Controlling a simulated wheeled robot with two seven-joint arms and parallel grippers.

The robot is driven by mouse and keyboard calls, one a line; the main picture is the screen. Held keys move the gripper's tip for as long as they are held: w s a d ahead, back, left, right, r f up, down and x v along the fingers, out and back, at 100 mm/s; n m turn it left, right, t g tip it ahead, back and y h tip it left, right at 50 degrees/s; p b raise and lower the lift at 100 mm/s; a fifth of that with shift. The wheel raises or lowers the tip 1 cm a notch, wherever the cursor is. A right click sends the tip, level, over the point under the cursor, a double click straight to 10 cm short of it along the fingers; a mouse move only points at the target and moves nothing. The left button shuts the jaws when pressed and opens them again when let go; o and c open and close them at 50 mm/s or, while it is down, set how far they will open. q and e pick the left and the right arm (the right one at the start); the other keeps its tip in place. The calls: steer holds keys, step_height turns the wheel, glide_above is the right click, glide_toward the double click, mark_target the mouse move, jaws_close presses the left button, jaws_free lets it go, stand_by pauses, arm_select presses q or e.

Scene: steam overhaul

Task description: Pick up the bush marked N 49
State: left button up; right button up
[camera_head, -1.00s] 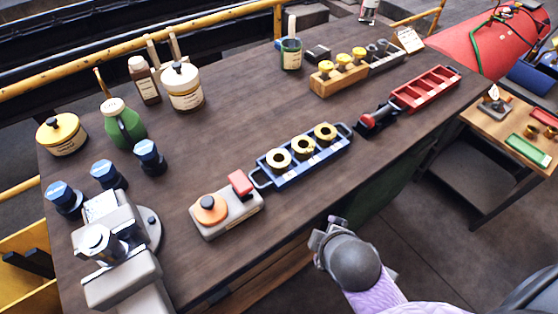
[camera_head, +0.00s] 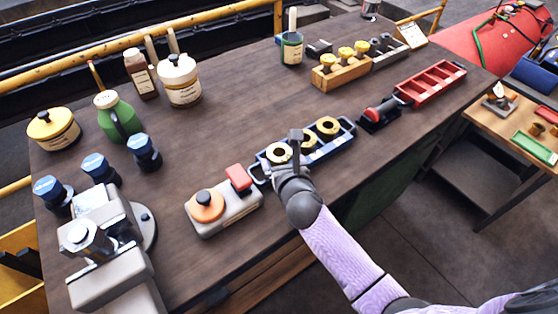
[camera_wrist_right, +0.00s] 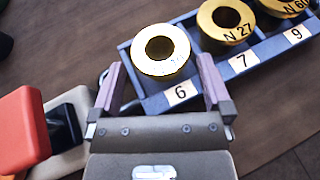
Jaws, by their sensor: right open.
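The blue tray (camera_head: 345,141) holds three brass bushes in a row on the bench; it also shows in the right wrist view (camera_wrist_right: 215,82). The bush at label 6 (camera_wrist_right: 160,50) has a glare-washed mark that I cannot read surely. The middle bush at label 7 (camera_wrist_right: 226,24) reads N 27, and the one at label 9 (camera_wrist_right: 288,5) seems to read N 60. My right gripper (camera_wrist_right: 160,72) is open. Its fingers stand apart, above and either side of the near part of the label-6 bush, holding nothing. In the head view my right gripper (camera_head: 291,160) partly covers the tray's left end.
A grey block with an orange knob (camera_head: 207,205) and a red part (camera_head: 239,178) stands just left of the tray. A red tray (camera_head: 433,84) and a red-handled tool (camera_head: 380,113) lie to the right.

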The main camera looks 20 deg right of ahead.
steer(key=shift+x, duration=0.95)
steer(key=shift+s, duration=0.1)
steer(key=shift+r, duration=0.1)
jaws_close()
